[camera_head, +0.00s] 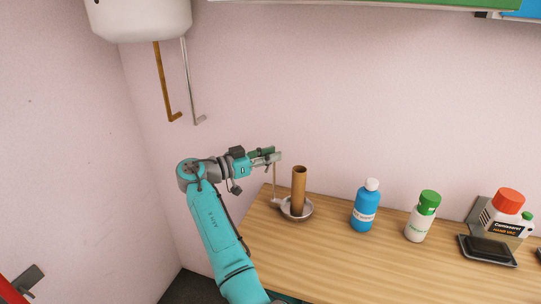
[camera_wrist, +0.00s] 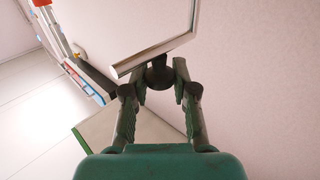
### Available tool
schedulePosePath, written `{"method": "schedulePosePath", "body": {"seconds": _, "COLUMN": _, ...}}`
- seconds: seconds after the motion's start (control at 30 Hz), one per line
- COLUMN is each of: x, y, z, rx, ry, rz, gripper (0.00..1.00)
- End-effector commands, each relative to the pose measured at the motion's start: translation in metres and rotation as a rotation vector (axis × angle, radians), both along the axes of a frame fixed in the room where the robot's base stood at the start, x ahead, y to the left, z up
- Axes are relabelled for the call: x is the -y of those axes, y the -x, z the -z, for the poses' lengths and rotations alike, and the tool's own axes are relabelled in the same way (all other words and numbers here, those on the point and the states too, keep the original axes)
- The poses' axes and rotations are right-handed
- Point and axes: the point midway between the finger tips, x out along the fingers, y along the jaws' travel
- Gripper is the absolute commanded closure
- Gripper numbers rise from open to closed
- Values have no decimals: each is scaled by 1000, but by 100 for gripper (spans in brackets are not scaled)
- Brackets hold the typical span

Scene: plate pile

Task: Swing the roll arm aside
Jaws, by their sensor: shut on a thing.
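A paper-roll stand has a round metal base (camera_head: 296,212) on the left end of the wooden counter, with a bare brown cardboard tube (camera_head: 299,190) standing upright on it. A thin upright roll arm (camera_head: 275,186) rises from the left side of the base, apart from the tube. My gripper (camera_head: 276,156) is at the top of this arm, above and left of the tube. In the wrist view, my gripper (camera_wrist: 159,76) has its fingertips closed around a small dark rounded piece, largely hidden between them. The tube is not recognisable in the wrist view.
Right of the stand on the wooden counter (camera_head: 335,263) are a blue bottle (camera_head: 364,212), a white bottle with a green cap (camera_head: 422,222), a dark tray (camera_head: 487,250) and a red-capped container (camera_head: 504,218). Pipes (camera_head: 161,82) hang at the upper left.

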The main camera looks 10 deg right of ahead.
Motion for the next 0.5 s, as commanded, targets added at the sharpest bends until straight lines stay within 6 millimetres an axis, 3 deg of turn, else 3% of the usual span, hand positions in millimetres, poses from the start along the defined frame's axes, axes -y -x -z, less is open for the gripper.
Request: {"method": "schedulePosePath", "body": {"seconds": 0.5, "x": 1, "y": 0, "z": 2, "rx": -5, "ry": -2, "rz": 60, "gripper": 100}}
